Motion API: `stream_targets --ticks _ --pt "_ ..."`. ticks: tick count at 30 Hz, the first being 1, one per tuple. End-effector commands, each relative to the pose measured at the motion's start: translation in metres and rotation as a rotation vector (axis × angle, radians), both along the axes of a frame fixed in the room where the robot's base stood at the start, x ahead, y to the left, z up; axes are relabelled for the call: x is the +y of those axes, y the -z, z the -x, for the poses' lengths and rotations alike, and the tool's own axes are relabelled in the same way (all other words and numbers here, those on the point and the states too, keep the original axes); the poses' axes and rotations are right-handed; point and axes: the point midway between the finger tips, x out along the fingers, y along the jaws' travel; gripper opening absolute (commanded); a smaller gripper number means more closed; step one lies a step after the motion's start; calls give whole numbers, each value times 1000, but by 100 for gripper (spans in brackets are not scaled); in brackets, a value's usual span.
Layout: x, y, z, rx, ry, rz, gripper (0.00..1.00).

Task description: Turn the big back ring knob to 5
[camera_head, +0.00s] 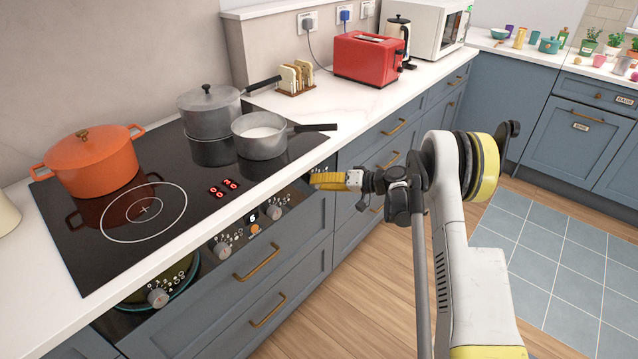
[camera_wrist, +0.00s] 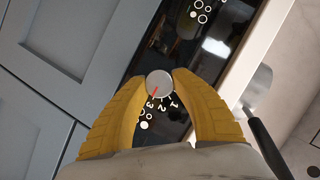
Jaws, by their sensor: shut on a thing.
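My gripper (camera_head: 314,181) is at the right end of the oven-and-hob control panel. In the wrist view its two yellow fingers (camera_wrist: 160,80) are shut on a round grey knob (camera_wrist: 160,85), one on each side. The knob's red mark points to the lower left, close to the printed 3. The numbers 1, 2 and 3 show below the knob; higher numbers are hidden or unclear. In the head view my gripper hides this knob. Other knobs on the panel are the left knob (camera_head: 158,298), the middle knob (camera_head: 222,250) and the right knob (camera_head: 275,212).
On the black hob (camera_head: 200,160) stand an orange pot (camera_head: 88,165), a lidded grey pot (camera_head: 208,112) and a grey saucepan (camera_head: 260,140) whose handle reaches right above the panel. Red digits (camera_head: 223,188) glow on the hob. Blue drawers (camera_head: 230,290) lie below.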

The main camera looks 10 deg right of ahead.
Motion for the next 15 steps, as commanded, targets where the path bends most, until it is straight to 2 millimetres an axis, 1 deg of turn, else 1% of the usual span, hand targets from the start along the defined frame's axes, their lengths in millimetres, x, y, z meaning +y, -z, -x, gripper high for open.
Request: stream_targets --ticks 15 --pt "1 1 -1 285 -2 -396 2"
